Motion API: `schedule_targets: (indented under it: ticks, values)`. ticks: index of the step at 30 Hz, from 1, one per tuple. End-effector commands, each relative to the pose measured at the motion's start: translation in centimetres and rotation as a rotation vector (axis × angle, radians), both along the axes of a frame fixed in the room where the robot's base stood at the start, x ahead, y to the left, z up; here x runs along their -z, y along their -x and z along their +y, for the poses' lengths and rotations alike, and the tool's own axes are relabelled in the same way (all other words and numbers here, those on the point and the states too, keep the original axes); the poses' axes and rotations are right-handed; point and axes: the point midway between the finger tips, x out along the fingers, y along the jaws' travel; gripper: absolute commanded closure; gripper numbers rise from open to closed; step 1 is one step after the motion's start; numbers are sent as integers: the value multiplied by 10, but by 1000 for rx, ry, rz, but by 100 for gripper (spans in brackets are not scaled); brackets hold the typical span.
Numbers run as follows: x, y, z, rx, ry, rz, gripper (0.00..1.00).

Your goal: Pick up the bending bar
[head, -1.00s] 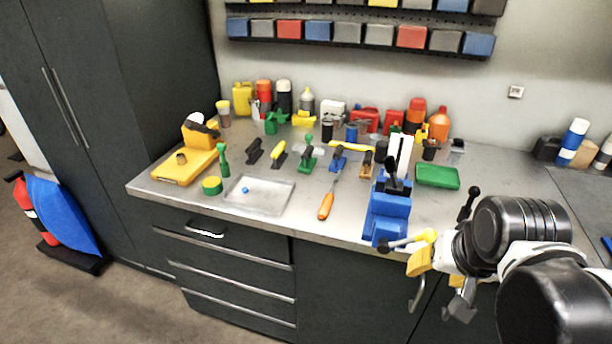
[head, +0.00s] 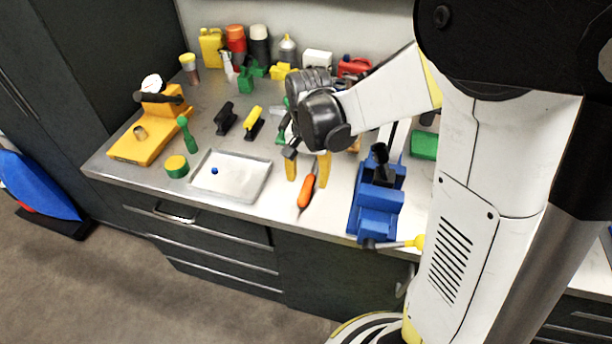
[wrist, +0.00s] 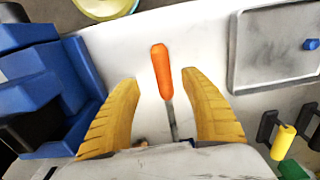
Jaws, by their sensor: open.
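An orange-handled tool (head: 307,190) with a thin metal shaft lies on the grey bench top, near the front edge. I take it to be the bending bar, though I cannot be sure of the name. My gripper (head: 307,181) is over it, with the two yellow fingers spread on either side. In the wrist view the orange handle (wrist: 161,66) lies between the open fingers (wrist: 160,78), touching neither, with its shaft running back toward the palm. The far end of the shaft is hidden behind the gripper.
A blue vise (head: 378,208) with a yellow-ended lever stands close to the right. A shallow metal tray (head: 235,179) holding a small blue piece lies to the left. A yellow machine (head: 148,138) and several small tools stand further left and behind.

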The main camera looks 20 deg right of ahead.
Motion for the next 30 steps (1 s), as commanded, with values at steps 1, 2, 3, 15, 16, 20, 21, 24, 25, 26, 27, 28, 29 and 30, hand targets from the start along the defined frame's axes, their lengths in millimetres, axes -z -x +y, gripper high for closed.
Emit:
schedule_targets:
  ticks: [1,2,3,15,16,20,21,24,25,26,27,28,29,30]
  values:
    - [4,0,0,0,0,0,47]
    - [6,0,0,0,0,0,47]
    - [8,0,0,0,0,0,47]
    - [57,-7,0,-1,0,-1,47]
    - [58,-6,0,-1,0,-1,47]
    - [57,-6,0,-1,0,-1,47]
    - [57,-6,0,-1,0,-1,47]
    - [57,-6,0,-1,0,-1,73]
    - [57,-6,0,-1,0,-1,82]
    - [57,-6,0,-1,0,-1,92]
    - [57,-6,0,-1,0,-1,100]
    - [57,-6,0,-1,0,-1,100]
    - [57,-6,0,-1,0,-1,100]
    - [56,-6,0,-1,0,-1,100]
